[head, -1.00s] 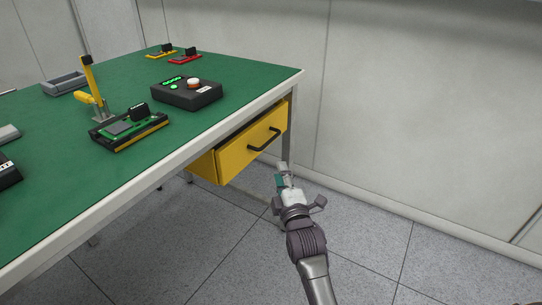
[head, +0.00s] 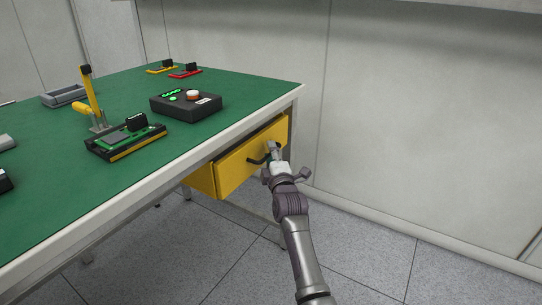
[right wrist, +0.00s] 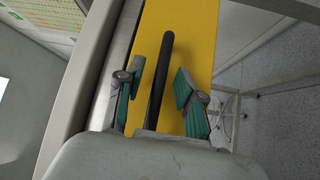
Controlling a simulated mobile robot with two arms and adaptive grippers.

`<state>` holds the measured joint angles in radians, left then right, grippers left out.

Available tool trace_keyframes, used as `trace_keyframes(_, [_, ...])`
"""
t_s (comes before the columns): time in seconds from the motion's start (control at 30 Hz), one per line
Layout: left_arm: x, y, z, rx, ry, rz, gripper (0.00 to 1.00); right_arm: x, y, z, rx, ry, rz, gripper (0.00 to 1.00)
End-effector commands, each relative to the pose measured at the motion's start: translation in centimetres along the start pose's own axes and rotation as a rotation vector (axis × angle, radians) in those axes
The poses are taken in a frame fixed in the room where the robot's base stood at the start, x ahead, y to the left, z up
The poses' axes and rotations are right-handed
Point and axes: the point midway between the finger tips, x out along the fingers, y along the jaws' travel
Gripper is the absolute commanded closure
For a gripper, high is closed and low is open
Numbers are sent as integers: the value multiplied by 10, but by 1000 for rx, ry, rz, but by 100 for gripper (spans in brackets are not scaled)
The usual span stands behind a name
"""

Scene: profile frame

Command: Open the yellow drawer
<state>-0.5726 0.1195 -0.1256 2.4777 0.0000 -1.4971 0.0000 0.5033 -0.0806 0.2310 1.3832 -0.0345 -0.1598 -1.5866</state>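The yellow drawer (head: 232,172) hangs under the green-topped table, its front facing right, and looks closed or nearly so. Its black bar handle (head: 254,161) is partly hidden by my right gripper (head: 273,154) in the head view. In the right wrist view the drawer front (right wrist: 203,40) fills the middle, and the handle (right wrist: 160,80) runs lengthwise between the two fingers of the right gripper (right wrist: 157,87). The fingers are open, one on each side of the handle, with gaps visible. My left gripper is not in view.
The table (head: 230,90) carries a black box with a white-topped button (head: 186,104), a green-and-black device (head: 125,140) beside a yellow lever clamp (head: 91,95), and grey trays. A wall stands behind. The floor right of the drawer (head: 350,245) is clear.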

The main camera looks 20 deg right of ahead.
Motion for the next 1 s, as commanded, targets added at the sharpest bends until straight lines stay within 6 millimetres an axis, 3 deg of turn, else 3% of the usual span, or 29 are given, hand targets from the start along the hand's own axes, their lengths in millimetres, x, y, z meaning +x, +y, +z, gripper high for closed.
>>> trace_keyframes(0.27, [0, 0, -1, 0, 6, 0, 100, 1, 1, 0, 0, 0, 1, 63])
trace_keyframes(0.5, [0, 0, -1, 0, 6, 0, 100, 1, 0, 0, 0, 0, 1, 100])
trace_keyframes(1.0, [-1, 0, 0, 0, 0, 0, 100, 2, 1, 6, -2, -1, 0, 100])
